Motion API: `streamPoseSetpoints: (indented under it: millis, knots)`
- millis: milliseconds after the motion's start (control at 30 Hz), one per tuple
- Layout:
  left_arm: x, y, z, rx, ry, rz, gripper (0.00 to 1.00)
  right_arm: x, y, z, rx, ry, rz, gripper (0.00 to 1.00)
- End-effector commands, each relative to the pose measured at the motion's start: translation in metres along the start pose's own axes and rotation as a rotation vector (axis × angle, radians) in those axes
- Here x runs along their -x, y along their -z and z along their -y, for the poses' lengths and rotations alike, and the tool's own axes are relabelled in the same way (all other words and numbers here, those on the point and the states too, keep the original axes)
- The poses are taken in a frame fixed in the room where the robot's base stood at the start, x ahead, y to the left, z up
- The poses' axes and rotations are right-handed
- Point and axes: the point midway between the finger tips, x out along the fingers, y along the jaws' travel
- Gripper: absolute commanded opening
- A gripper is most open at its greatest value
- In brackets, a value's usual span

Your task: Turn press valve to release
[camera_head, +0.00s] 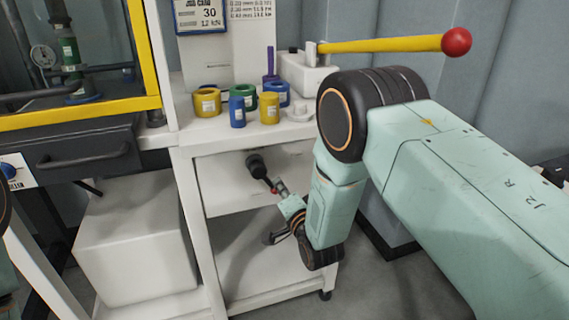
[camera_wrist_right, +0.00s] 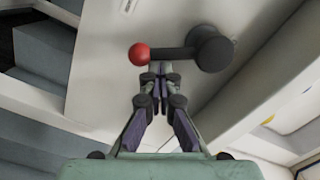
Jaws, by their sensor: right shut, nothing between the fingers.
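The press valve (camera_head: 256,165) is a black round hub with a short black lever, on the white front panel of the cart. In the right wrist view the hub (camera_wrist_right: 212,48) is right of centre, and its lever points left to a red ball end (camera_wrist_right: 139,54). My right gripper (camera_head: 279,189) is at the lever, partly hidden by its own wrist in the head view. In the wrist view its fingertips (camera_wrist_right: 158,72) are together and empty, just below the lever beside the red ball. Whether they touch the lever is unclear. My left gripper is out of view.
Several coloured cups and rings stand on the white cart top (camera_head: 215,128). A yellow bar with a red ball (camera_head: 456,42) sticks out above my right arm. A yellow-framed press (camera_head: 75,112) stands left, with a white box (camera_head: 130,245) below it.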

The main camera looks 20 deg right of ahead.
Motion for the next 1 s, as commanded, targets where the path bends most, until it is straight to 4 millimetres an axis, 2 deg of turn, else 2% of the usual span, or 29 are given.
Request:
streamPoseSetpoints:
  millis: [500,1000]
  knots:
    - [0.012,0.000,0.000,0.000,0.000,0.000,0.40,-0.001,-0.022,-0.006,-0.408,0.019,0.000,0.00]
    - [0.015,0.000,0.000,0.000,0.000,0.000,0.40,-0.001,-0.026,-0.007,-0.407,0.019,0.000,0.00]
